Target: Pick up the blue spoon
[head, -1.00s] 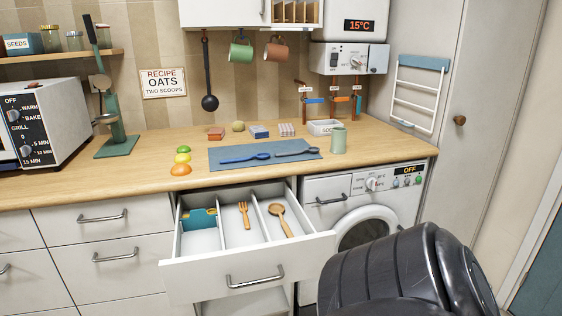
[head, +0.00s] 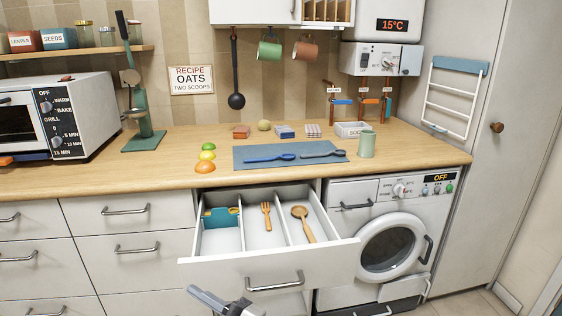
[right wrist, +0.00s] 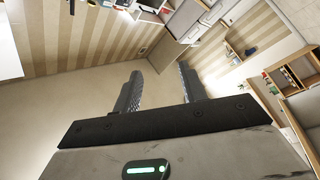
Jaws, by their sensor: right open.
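The blue spoon (head: 270,157) lies flat on the left part of a blue-grey mat (head: 245,163) on the worktop, in the head view. A darker grey-blue spoon (head: 320,153) lies to its right on the same mat. Part of a grey and black gripper of mine (head: 208,298) shows at the bottom edge of the head view, in front of the open drawer, well below and away from the blue spoon. In the right wrist view my right gripper (right wrist: 160,88) is open, with nothing between its fingers. My left gripper is not clearly in view.
The open drawer (head: 270,262) juts out below the worktop, holding a wooden fork (head: 266,217), a wooden spoon (head: 303,224) and a teal item (head: 220,217).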

